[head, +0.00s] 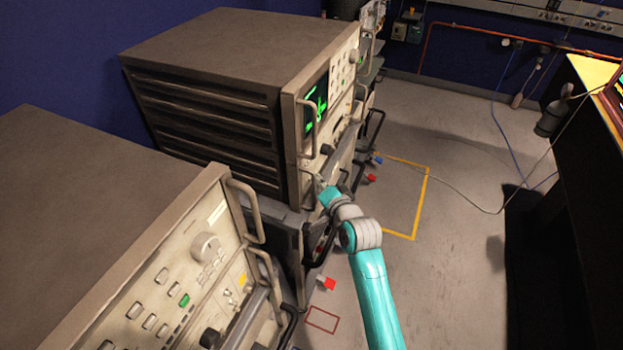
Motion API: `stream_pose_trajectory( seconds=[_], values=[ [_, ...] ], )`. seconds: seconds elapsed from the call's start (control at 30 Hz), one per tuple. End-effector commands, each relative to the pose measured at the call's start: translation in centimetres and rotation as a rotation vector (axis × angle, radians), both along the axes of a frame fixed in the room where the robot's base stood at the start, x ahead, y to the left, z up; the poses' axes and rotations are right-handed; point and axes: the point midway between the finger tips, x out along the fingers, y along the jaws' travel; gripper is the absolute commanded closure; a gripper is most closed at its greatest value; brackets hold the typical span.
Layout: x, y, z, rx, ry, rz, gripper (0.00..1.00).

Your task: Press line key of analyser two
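An analyser (220,45) with a brown case and a lit green screen (315,103) stands in the middle, its beige front panel facing right. A second, nearer analyser (75,190) is cut off at the lower left. I cannot read any labels, so I cannot tell which is analyser two. My teal and grey arm reaches up from the bottom. My gripper (320,185) is at the lower near corner of the middle analyser's front. It is small and seen from behind, so its fingers and any contact are unclear. I cannot make out the line key.
Metal handles (307,128) stick out from the panels. The grey floor (470,160) to the right is open, with a yellow taped outline (421,205) and a cable (465,203). A dark bench (590,160) stands at the right.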

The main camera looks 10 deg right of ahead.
Motion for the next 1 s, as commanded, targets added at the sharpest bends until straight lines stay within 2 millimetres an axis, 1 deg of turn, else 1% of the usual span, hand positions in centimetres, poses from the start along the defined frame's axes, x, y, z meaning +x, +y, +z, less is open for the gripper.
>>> stream_pose_trajectory(
  seconds=[0.33,0.7,1.0],
  values=[
    [0.1,0.2,0.0,0.000,0.000,0.000,1.00],
    [-0.5,-0.7,0.0,0.000,0.000,0.000,1.00],
    [-0.6,-0.8,0.0,0.000,0.000,0.000,1.00]
  ],
)
